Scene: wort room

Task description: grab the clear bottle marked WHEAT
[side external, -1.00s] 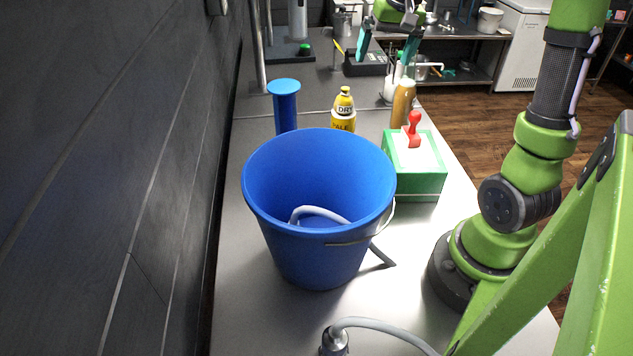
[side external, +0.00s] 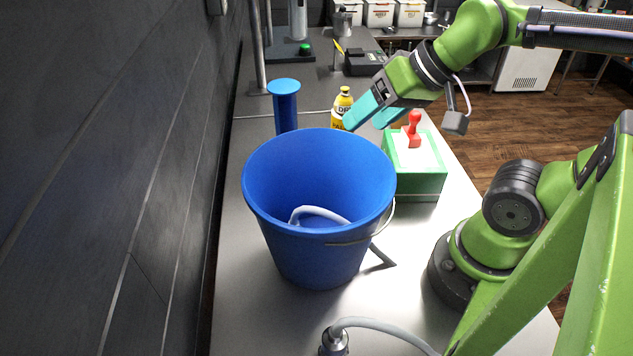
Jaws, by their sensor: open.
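My gripper (side external: 363,124) is open, with two teal fingers pointing down and left above the counter behind the blue bucket. Nothing shows between the fingers. An amber-brown bottle (side external: 396,117) stands behind the green box, mostly hidden by my gripper. I cannot read the word WHEAT on anything, and no clear bottle can be made out now; the area behind my gripper is hidden.
The large blue bucket (side external: 270,215) with a grey hose inside fills the middle of the counter. A green box (side external: 414,184) with a red stamp (side external: 411,130) stands right of it. A blue cylinder (side external: 285,108) is at the left. The front counter is mostly clear.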

